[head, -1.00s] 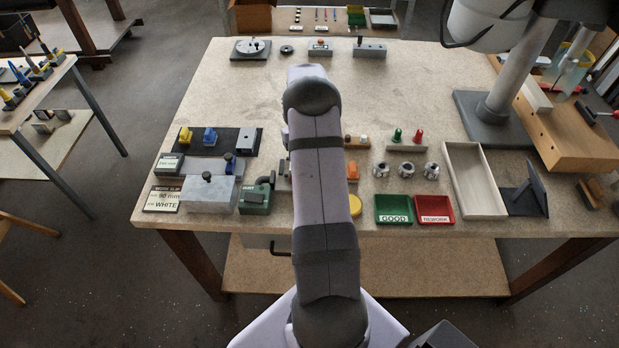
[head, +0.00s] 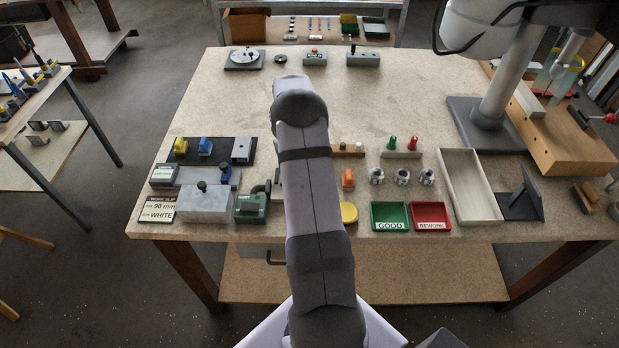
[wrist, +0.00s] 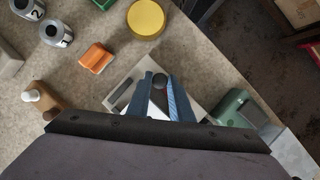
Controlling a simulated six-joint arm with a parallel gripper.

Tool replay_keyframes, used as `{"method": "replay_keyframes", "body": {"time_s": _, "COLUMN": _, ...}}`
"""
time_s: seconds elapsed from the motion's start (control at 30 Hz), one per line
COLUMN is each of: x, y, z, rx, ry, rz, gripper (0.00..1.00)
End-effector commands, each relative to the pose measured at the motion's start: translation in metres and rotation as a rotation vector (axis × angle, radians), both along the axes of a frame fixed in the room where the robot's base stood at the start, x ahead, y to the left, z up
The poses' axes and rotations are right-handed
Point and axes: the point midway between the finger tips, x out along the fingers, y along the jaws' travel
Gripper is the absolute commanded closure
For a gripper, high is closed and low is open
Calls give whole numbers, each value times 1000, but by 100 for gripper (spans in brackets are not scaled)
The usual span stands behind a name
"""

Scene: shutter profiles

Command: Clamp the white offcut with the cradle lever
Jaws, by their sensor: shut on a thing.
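In the wrist view, the cradle (wrist: 122,84) is a pale grey plate with a dark slot, under my fingertips. My gripper (wrist: 162,92) points down over it, its two blue-grey fingers closed on a dark rounded knob (wrist: 160,79), which looks like the cradle lever. A small white patch (wrist: 157,111) shows between the fingers and may be the white offcut; I cannot tell if it is clamped. In the head view my own arm hides the gripper and most of the cradle.
A green device (head: 251,207) stands close beside the cradle; it also shows in the wrist view (wrist: 240,108). An orange block (wrist: 96,57), a yellow disc (wrist: 146,18) and metal cylinders (wrist: 56,33) stand nearby. The work slip (head: 158,209) reads 90 mm, WHITE.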

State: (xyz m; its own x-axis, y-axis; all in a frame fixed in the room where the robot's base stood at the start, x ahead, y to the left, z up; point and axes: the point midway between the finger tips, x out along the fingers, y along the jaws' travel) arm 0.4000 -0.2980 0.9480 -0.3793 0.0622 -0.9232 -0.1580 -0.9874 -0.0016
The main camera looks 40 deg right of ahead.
Motion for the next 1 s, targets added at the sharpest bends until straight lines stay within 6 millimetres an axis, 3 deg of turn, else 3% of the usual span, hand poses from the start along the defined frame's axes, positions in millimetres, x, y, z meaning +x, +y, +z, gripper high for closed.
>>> {"method": "replay_keyframes", "body": {"time_s": 0.03, "x": 2, "y": -1, "z": 2, "rx": -5, "ry": -7, "rz": 3, "gripper": 78}}
{"method": "replay_keyframes", "body": {"time_s": 0.1, "x": 2, "y": -1, "z": 2, "rx": -6, "ry": -6, "rz": 2, "gripper": 62}}
{"method": "replay_keyframes", "body": {"time_s": 0.57, "x": 5, "y": -2, "z": 6, "rx": -4, "ry": -5, "rz": 0, "gripper": 62}}
{"method": "replay_keyframes", "body": {"time_s": 1.0, "x": 25, "y": -5, "z": 56, "rx": -5, "ry": -6, "rz": 2, "gripper": 62}}
